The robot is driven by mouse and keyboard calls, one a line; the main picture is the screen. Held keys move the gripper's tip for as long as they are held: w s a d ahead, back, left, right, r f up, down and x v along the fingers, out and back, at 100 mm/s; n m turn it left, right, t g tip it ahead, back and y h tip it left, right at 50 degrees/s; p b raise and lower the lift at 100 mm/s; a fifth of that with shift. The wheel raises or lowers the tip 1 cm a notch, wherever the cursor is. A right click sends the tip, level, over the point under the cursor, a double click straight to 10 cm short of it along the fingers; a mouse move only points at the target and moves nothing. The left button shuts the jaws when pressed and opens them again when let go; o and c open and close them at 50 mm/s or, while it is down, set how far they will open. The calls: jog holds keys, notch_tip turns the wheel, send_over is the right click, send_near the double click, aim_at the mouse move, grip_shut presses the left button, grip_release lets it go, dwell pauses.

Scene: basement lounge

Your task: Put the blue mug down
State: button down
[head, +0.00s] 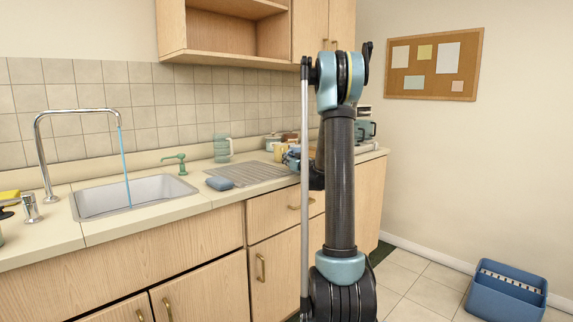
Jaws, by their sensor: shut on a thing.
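The blue mug (289,158) shows as a small blue shape just left of my arm, above the counter near the right end of the ribbed drainboard. My gripper (299,157) is shut on it. My upright arm and a thin grey pole in front hide most of the gripper and part of the mug. I cannot tell whether the mug's base touches the counter.
The counter (160,214) holds a sink (135,195) with water running from the tap (80,112). A clear green-tinted vessel (222,148) and a yellow item (279,153) stand behind. A blue bin (507,294) is on the floor.

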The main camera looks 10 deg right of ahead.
jog(key=shift+f, duration=0.55)
jog(key=shift+f, duration=0.1)
jog(key=c, duration=1.7)
grip_release()
